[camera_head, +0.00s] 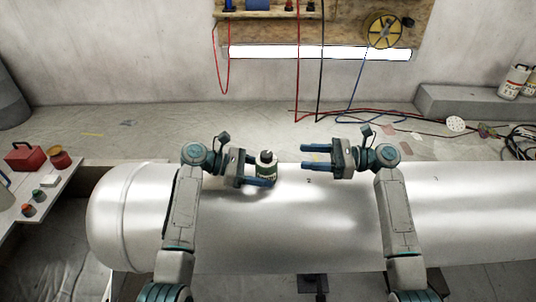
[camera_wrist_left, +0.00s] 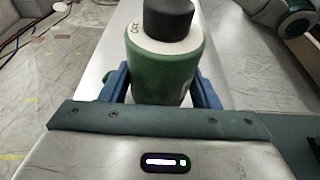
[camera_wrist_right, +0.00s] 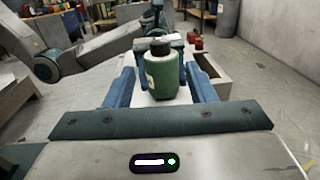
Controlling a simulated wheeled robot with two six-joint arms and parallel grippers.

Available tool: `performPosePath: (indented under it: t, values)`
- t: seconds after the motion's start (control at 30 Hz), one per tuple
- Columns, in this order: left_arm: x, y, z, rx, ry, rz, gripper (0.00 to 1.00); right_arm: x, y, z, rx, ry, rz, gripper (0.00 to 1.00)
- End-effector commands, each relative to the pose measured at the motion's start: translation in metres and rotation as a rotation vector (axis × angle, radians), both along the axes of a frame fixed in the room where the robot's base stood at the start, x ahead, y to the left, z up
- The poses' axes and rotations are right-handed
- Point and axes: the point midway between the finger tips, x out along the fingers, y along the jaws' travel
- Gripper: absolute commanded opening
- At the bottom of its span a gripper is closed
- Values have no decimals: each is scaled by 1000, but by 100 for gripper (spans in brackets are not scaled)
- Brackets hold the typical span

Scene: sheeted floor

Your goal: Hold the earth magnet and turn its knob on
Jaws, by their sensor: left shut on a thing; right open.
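The earth magnet (camera_head: 266,168) is a small green cylinder with a white top face and a dark knob (camera_head: 266,156). It stands upright on the large silver cylinder (camera_head: 330,225). My left gripper (camera_head: 262,176) is shut on its green body, with a blue finger on each side in the left wrist view (camera_wrist_left: 165,85). My right gripper (camera_head: 305,158) is open and empty, to the right of the magnet and apart from it. In the right wrist view the magnet (camera_wrist_right: 162,75) shows beyond and between the open fingers, with its dark knob on top.
A side table (camera_head: 35,205) at the left holds a red box (camera_head: 23,156) and small coloured items. A pegboard (camera_head: 330,25) with hanging cables and a yellow reel (camera_head: 384,30) is on the back wall. A grey block (camera_head: 470,104) and loose cables lie at the right. The cylinder's top between the grippers is clear.

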Motion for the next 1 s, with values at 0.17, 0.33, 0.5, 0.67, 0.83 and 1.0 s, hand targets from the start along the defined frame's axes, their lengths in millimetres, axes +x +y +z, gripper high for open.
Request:
performPosePath:
  t: [0.17, 0.33, 0.5, 0.67, 0.83, 1.0]
  values:
    - [0, 0, 0, 0, 0, 0, 32, 2, 16, 1, 6, -1, 14, 51]
    - [0, 0, 0, 0, 0, 0, 32, 3, 50, 1, 7, -1, 14, 51]
    - [0, 0, 0, 0, 0, 0, 32, 6, 83, 1, 6, -1, 13, 51]
    - [0, 0, 0, 0, 0, 0, 32, 8, 105, 1, 4, -2, 11, 51]
    - [0, 0, 0, 0, 0, 0, 32, 8, 116, 1, 3, -2, 10, 51]
    - [0, 0, 0, 0, 0, 0, 32, 9, 118, 1, 2, -1, 10, 51]
